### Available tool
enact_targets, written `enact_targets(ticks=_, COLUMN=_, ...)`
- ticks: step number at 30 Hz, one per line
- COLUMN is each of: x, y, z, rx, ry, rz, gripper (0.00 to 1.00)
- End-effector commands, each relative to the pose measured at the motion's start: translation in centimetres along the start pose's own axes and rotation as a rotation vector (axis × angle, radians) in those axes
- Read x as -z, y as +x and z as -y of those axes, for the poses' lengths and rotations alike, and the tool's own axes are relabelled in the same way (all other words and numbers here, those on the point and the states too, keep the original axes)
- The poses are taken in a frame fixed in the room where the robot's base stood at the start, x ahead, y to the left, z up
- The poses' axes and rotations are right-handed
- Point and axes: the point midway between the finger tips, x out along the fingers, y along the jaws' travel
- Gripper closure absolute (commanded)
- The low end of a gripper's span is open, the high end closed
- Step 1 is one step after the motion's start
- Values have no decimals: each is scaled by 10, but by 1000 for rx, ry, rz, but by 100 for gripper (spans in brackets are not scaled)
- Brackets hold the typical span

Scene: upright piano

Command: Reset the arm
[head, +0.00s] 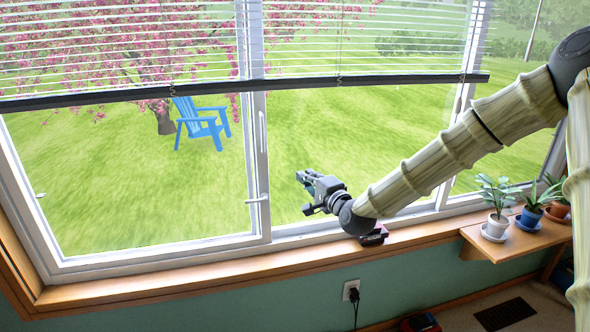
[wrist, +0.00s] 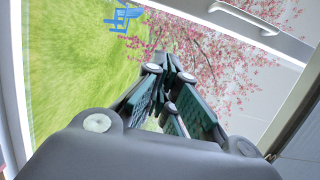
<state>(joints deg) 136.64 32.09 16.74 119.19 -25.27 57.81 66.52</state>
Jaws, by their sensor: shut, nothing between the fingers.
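My arm (head: 460,150) reaches in from the right in the head view, bent, in front of the window. My gripper (head: 303,177) points left, in front of the glass and above the wooden sill. In the wrist view, my gripper's fingers (wrist: 172,82) come together at the tips with nothing between them. The window and the lawn outside lie beyond them.
The window frame (head: 258,150) and its handle stand left of my gripper. The blind (head: 130,52) hangs above. A small dark object (head: 374,236) sits on the sill (head: 150,287) below my wrist. Potted plants (head: 497,225) stand on a shelf at right.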

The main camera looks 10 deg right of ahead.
Motion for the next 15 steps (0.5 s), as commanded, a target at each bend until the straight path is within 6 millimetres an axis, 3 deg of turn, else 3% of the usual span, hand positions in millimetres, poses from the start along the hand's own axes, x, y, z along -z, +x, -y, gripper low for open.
enact_targets(ticks=5, x=-12, y=-11, z=-42, rx=-80, ry=-49, rz=12, gripper=100)
enact_targets(ticks=11, x=-38, y=-42, z=-138, rx=-272, ry=-182, rz=55, gripper=100)
enact_targets(ticks=15, x=-55, y=-76, z=-204, rx=-413, ry=-282, rz=102, gripper=100)
